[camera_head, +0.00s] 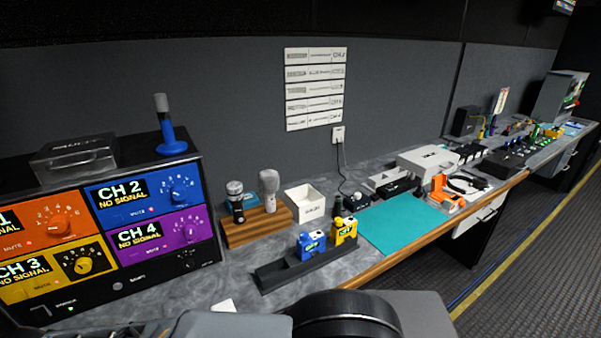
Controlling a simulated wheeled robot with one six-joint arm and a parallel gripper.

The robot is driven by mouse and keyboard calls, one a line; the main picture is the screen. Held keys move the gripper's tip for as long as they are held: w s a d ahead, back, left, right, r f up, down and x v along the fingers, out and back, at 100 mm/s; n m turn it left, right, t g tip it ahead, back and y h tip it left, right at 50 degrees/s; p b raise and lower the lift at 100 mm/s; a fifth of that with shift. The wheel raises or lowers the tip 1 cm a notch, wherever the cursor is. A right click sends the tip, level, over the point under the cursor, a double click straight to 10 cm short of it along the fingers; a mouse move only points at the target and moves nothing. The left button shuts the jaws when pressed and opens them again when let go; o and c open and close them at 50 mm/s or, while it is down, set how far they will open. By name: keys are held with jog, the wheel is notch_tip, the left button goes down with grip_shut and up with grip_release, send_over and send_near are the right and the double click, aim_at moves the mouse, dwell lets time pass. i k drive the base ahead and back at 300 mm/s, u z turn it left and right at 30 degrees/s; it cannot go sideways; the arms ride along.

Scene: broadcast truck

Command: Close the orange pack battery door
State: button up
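A small orange object (444,190), likely the orange pack, stands at the far right end of the teal mat. It is too small to tell how its battery door sits. A blue pack (311,246) and a yellow pack (343,230) stand side by side in a dark rack (275,276) in front of the mat. My arm's links fill the bottom middle of the head view. My gripper is not in view.
The teal mat (400,222) is mostly bare. A white box (304,201), a wooden microphone stand (255,226) and a grey-white machine (428,160) stand behind. The large channel unit (110,215) blocks the left. Open floor (535,262) lies to the right.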

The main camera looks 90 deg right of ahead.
aim_at(438, 182)
jog(key=z, duration=0.7)
jog(key=k, duration=0.65)
jog(key=z, duration=4.1)
jog(key=i, duration=2.9)
jog(key=u, duration=2.1)
